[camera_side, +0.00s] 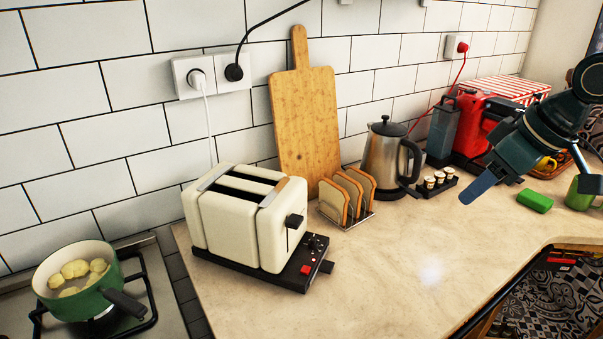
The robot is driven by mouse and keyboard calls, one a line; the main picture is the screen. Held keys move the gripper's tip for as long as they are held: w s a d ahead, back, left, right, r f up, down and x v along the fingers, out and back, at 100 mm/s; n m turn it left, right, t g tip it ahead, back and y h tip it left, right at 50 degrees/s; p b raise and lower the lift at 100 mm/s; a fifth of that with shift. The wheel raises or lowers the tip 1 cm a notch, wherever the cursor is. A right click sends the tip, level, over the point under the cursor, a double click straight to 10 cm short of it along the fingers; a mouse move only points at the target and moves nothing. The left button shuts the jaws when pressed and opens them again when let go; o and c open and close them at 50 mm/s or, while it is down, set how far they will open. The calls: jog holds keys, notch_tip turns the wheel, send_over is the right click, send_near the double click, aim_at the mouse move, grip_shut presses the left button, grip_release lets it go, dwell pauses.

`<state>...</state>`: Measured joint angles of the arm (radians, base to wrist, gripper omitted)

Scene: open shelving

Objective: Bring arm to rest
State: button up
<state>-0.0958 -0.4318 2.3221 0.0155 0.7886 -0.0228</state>
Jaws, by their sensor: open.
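My gripper (484,184) is at the right, raised above the countertop (390,265). It hangs from my dark arm, which enters from the right edge. A flat blue-grey finger points down and to the left. Nothing shows held in it. The other finger is hard to make out from this side. The gripper is apart from the kettle (388,155) and from the small tray of cups (437,184), which stand to its left.
A cream toaster (235,222), a toast rack (345,198) with bread and a cutting board (303,120) stand along the wall. A red machine (470,125) and a green item (535,201) are near my arm. A pot (75,300) sits on the stove. The front counter is clear.

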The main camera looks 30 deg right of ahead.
jog(key=s+d+f+m, duration=0.1)
jog(key=s+d, duration=0.1)
jog(key=s, duration=0.7)
jog(key=shift+d, duration=0.15)
jog(key=shift+w, duration=0.1)
jog(key=w+a+n+y, duration=0.1)
jog(key=w+a+n, duration=0.1)
jog(key=w, duration=0.6)
jog(key=w+a+n, duration=0.3)
jog(key=w, duration=0.5)
jog(key=w+a+f+n, duration=0.1)
jog(key=w+a+f, duration=0.1)
jog(key=w+f, duration=0.1)
jog(key=w+a+f+n+g+y, duration=0.1)
jog(key=w+a+f, duration=0.1)
jog(key=w, duration=0.4)
jog(key=w+a+f+n+g+y, duration=0.1)
jog(key=w+a+f+n, duration=0.1)
jog(key=w, duration=0.3)
jog(key=shift+w+f, duration=0.2)
jog(key=shift+f, duration=0.7)
jog(key=shift+f, duration=0.15)
